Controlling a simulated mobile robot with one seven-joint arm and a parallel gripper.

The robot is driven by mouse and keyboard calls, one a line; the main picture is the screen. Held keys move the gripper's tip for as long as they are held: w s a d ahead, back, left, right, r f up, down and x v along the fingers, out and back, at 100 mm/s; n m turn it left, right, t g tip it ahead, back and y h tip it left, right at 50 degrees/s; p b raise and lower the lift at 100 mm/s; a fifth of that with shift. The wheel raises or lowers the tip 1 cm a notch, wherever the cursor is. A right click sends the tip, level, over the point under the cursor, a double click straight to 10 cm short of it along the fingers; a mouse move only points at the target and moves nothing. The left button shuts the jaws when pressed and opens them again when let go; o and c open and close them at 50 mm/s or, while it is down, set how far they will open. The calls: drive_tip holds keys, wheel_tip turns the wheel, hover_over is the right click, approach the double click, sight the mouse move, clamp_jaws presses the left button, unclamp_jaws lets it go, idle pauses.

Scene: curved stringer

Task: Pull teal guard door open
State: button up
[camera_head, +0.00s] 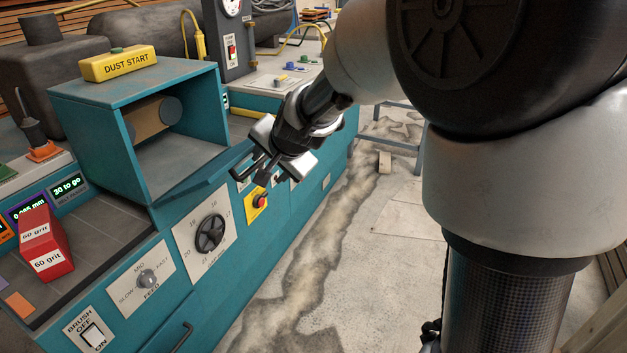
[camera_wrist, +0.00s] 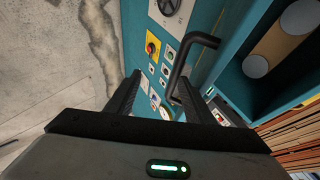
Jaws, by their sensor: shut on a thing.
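The teal guard door (camera_head: 200,178) is a flat panel along the lower front edge of the teal housing (camera_head: 85,105). It slants outward and down, and the housing's front stands open, showing a roller inside. My gripper (camera_head: 258,170) is at the door's right end. In the wrist view, a bent black handle (camera_wrist: 207,40) runs down between the two fingers of my gripper (camera_wrist: 159,88). The gripper is shut on this handle. The handle's lower end is partly hidden by the right finger.
Below the door, the cabinet front carries a black handwheel (camera_head: 210,233) and a red stop button on a yellow plate (camera_head: 258,200). A red 60 grit block (camera_head: 45,245) sits at the left. Concrete floor (camera_head: 300,290) in front of the cabinet is clear.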

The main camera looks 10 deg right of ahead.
drive_tip(key=o, duration=1.3)
drive_tip(key=s+d, duration=0.1)
drive_tip(key=s+d+f, duration=0.1)
drive_tip(key=shift+s+d+f+g+b, duration=0.1)
drive_tip(key=shift+d+g+b, duration=0.2)
drive_tip(key=shift+o, duration=0.2)
drive_tip(key=shift+s+d+r, duration=0.2)
drive_tip(key=shift+s+r, duration=0.1)
drive_tip(key=shift+s, duration=0.05)
drive_tip(key=s+r, duration=0.1)
drive_tip(key=s+d, duration=0.1)
drive_tip(key=s, duration=0.1)
drive_tip(key=shift+d+r+b, duration=0.2)
drive_tip(key=shift+r+b, duration=0.1)
drive_tip(key=shift+r, duration=0.05)
drive_tip(key=c, duration=1.4)
drive_tip(key=shift+o, duration=0.2)
drive_tip(key=s+d+r, duration=0.3)
drive_tip(key=s+d, duration=0.2)
drive_tip(key=s, duration=0.4)
drive_tip(key=shift+s+r, duration=0.2)
drive_tip(key=shift+r, duration=0.2)
